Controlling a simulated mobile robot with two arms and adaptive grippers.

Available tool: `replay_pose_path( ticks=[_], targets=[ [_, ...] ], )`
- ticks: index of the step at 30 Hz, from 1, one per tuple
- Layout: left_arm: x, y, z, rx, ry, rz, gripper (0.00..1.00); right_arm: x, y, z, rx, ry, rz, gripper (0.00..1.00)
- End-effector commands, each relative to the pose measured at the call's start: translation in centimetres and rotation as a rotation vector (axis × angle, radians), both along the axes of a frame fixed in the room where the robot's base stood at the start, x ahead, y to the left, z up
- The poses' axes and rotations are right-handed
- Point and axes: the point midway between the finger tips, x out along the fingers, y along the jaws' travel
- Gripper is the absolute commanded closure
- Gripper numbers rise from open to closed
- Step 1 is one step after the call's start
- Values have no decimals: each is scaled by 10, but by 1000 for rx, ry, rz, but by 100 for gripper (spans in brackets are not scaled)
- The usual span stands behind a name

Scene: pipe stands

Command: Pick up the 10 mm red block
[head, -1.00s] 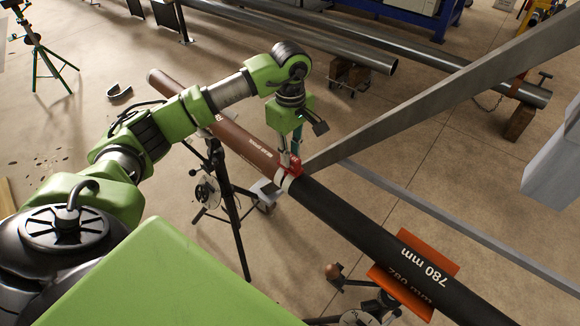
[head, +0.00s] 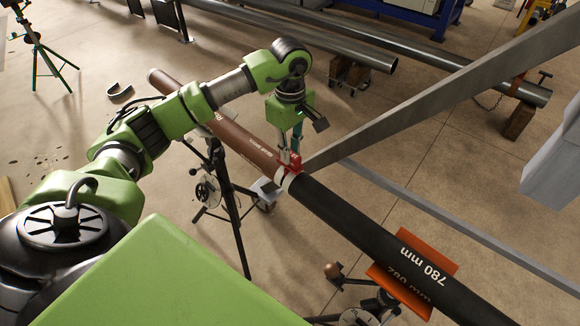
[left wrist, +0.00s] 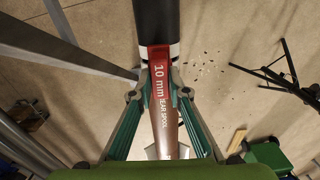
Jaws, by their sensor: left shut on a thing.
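The red block (head: 294,166), marked "10 mm" in the left wrist view (left wrist: 160,72), sits at the joint between the black pipe (head: 350,225) and the brown rear spool (head: 250,146). White bands show beside it. My left gripper (head: 290,158) reaches down from above and is shut on the red block. Its two fingers also show in the left wrist view (left wrist: 160,92), one on each side of the block. The fingers partly hide the block in the head view. My right gripper is not in view.
An orange support (head: 415,285) carries the black pipe, marked "780 mm". A tripod stand (head: 228,190) stands under the brown spool. A long grey beam (head: 430,100) slants up right from near the joint. Grey steel pipes (head: 330,35) lie behind.

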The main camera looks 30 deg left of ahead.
Motion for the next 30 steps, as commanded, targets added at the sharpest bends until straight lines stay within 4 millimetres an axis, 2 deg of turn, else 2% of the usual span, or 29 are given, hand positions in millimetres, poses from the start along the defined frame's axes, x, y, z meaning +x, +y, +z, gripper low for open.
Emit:
replay_pose_path(
  ticks=[7, 30],
  targets=[
    [0, 0, 7, 0, -1, 0, 100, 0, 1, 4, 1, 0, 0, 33],
    [0, 0, 65, 1, -1, 0, 100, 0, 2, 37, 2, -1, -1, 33]
  ],
)
